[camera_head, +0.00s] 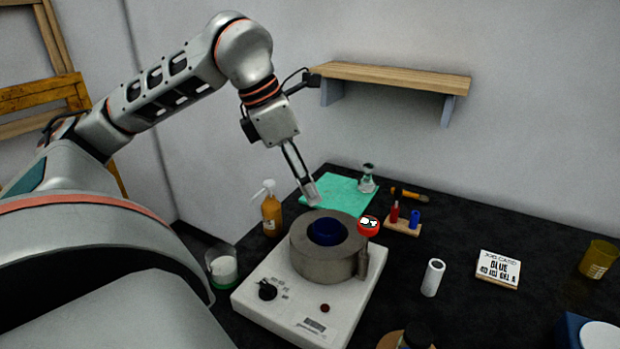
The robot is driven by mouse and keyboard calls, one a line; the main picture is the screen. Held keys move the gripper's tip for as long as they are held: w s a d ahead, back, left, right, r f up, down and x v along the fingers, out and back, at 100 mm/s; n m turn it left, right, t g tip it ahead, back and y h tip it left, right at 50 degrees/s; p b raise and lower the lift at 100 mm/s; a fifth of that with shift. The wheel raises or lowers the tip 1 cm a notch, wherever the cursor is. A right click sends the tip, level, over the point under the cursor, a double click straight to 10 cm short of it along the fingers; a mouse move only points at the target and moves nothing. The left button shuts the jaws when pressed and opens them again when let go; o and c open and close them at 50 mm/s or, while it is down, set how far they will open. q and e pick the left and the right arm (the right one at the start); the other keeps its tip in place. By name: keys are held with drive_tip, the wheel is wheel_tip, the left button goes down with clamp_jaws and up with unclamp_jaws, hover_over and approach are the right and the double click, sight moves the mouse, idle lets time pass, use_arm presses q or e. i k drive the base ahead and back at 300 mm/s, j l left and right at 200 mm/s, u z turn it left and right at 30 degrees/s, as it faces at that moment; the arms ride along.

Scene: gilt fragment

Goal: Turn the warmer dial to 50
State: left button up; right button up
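The warmer (305,305) is a white box with a thick grey ring (310,255) on top and a dark blue piece (326,231) inside the ring. Its black dial (267,290) is on the near left of the top face. The marks around the dial are too small to read, so I cannot tell its setting. My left gripper (313,193) points down just behind the ring, apart from the dial. Its fingers look close together, but the angle hides whether they are shut. It holds nothing that I can see. My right gripper is out of view.
A red round piece (369,226) stands at the ring's right. A beaker (222,268) and amber bottle (270,210) stand left of the warmer. A white cylinder (433,278) and a card (498,268) are to the right. A wooden shelf (395,79) hangs behind.

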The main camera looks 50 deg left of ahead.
sight(267, 292)
drive_tip(key=k+l, duration=0.25)
drive_tip(key=k, duration=0.25)
drive_tip(key=k+l, duration=0.2)
drive_tip(key=k, duration=0.25)
